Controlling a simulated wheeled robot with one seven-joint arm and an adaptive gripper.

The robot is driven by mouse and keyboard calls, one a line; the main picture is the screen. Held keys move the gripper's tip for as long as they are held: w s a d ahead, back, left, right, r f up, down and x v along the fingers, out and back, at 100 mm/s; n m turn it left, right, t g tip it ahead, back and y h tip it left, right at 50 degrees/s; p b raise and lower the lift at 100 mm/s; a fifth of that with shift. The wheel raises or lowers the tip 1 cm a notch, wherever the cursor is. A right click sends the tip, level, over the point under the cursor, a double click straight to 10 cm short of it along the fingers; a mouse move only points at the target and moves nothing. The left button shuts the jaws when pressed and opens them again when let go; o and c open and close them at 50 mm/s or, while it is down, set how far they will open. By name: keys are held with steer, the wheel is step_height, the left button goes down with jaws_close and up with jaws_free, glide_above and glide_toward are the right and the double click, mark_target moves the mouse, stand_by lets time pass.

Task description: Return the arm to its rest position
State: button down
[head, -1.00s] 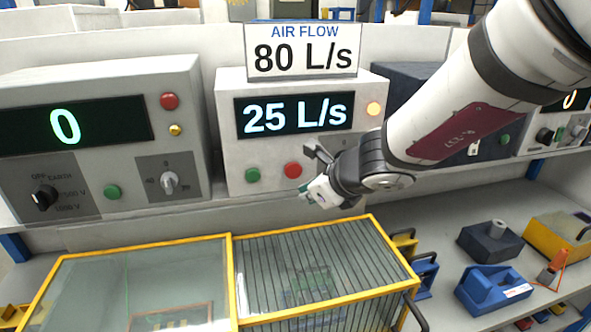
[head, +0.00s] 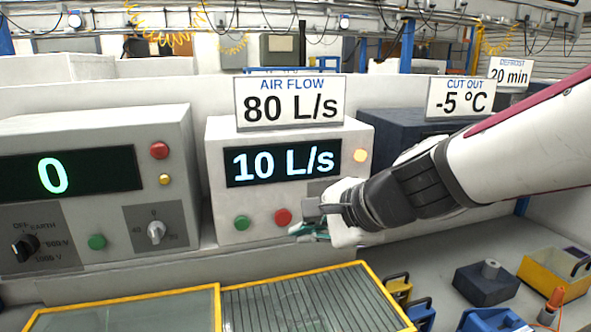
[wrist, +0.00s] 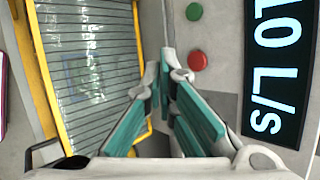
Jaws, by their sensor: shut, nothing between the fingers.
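My gripper (head: 308,231) is in front of the lower right of the air flow unit (head: 222,200), just right of its red button (head: 283,217). In the wrist view my gripper (wrist: 160,80) has its teal-padded fingers together at the tips, with nothing between them. The unit's display (head: 282,162) reads 10 L/s, and an amber lamp (head: 361,156) is lit beside it. A green button (head: 241,223) sits left of the red one. My gripper and forearm hide the unit's lower right corner. Whether the fingers touch the unit, I cannot tell.
A sign reading 80 L/s (head: 290,101) stands on the unit. A unit showing 0 (head: 70,175) is at left. A yellow-framed slatted case (head: 300,300) lies below. A dark blue unit (head: 400,135) stands behind my arm. Blue and yellow boxes sit at lower right.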

steer(key=s+d+r+n+g+h, duration=0.1)
steer(key=s+d+n+h, duration=0.5)
steer(key=s+d+n, duration=0.8)
steer(key=s+d, duration=0.3)
steer(key=shift+s+g+h, duration=0.25)
steer(key=shift+g+h, duration=0.05)
